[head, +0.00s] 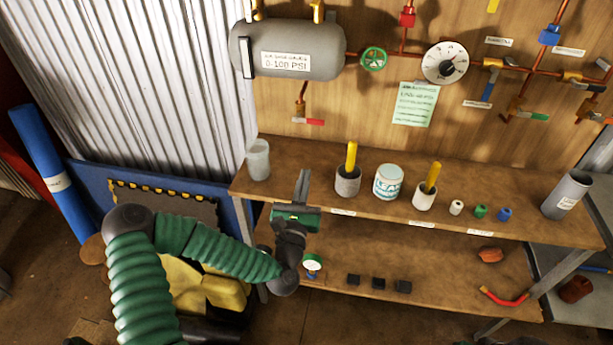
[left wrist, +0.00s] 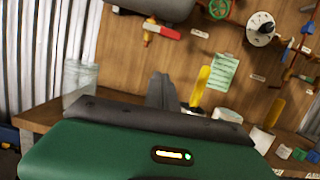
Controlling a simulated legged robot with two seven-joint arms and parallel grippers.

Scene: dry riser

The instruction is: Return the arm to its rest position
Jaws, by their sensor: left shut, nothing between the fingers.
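My left arm, with green ribbed sleeves, comes in from the lower left in the head view. Its left gripper (head: 304,186) points up in front of the shelf's upper board (head: 320,192), between a clear jar (head: 258,160) and a grey cup with a yellow handle (head: 348,182). The fingers are together with nothing between them. In the left wrist view, the gripper (left wrist: 161,92) shows as dark fingers beyond its green housing, with the yellow handle (left wrist: 201,86) just to the right. My right gripper is in neither view.
The upper board also bears a white tub (head: 388,182), a second cup (head: 424,196), small caps and a grey cylinder (head: 566,195). A small gauge (head: 312,264) and black blocks are on the lower shelf (head: 440,265). A grey tank (head: 287,48) and pipes hang on the wood wall.

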